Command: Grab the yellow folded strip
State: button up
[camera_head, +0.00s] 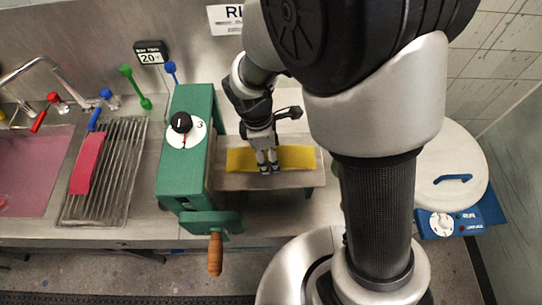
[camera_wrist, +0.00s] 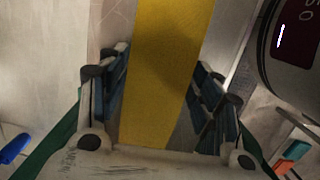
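The yellow strip (camera_head: 296,158) lies lengthwise on a pale board (camera_head: 228,182) beside the green machine. My gripper (camera_head: 268,168) is over the strip, left of its middle, pointing down with its fingertips near the strip's front edge. In the wrist view my gripper (camera_wrist: 165,90) has its dark fingers spread apart, one on each side of the yellow strip (camera_wrist: 166,60). The fingers look close to the strip's edges, but I cannot tell whether they touch it. Nothing looks pinched between them.
A green machine (camera_head: 185,150) with a dial and a wooden-handled crank (camera_head: 215,254) stands left of the board. A red strip (camera_head: 87,163) lies on a drain rack (camera_head: 112,185) by the sink. A white-lidded bucket (camera_head: 452,160) is at the right.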

jog(key=c, duration=0.5)
